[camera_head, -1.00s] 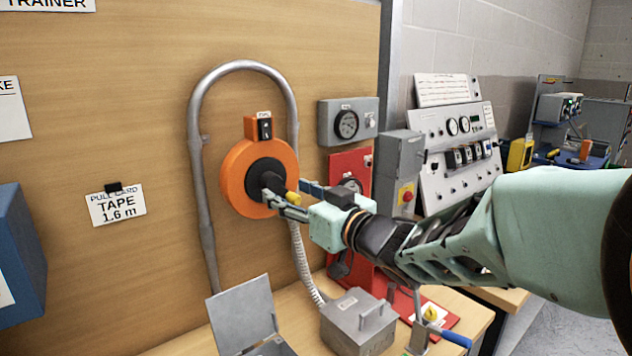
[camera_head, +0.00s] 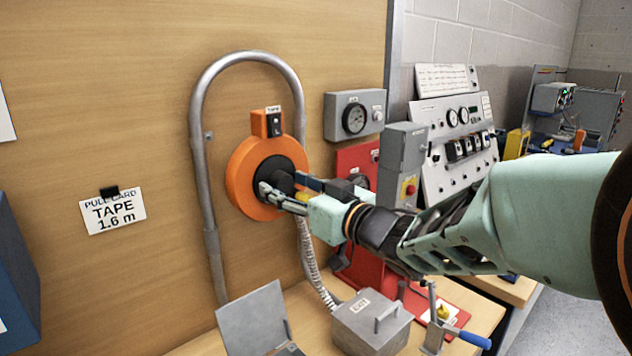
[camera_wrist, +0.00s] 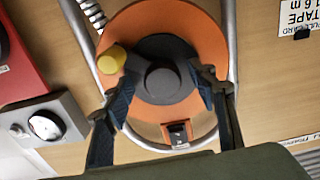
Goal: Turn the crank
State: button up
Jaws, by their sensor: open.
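The crank is an orange tape reel (camera_head: 246,180) on the wooden wall panel, with a dark round hub (camera_wrist: 163,82) and a yellow knob (camera_wrist: 111,58) off to one side. My gripper (camera_head: 282,184) is in front of the hub. In the wrist view my open gripper (camera_wrist: 168,70) has one finger on each side of the hub, and the knob lies just outside the left finger. Whether the fingers touch the hub or the knob cannot be told. In the head view my gripper partly hides the hub and knob.
A grey conduit (camera_head: 199,150) arches around the reel. A black switch (camera_head: 274,125) sits on top of the reel. A grey gauge box (camera_head: 340,118) and a red panel (camera_head: 352,160) are to the right. A lidded grey box (camera_head: 370,322) and an open box (camera_head: 252,318) stand below.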

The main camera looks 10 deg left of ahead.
jog(key=shift+w+a, duration=0.2)
jog(key=shift+w, duration=0.05)
jog(key=shift+c, duration=0.3)
grip_shut()
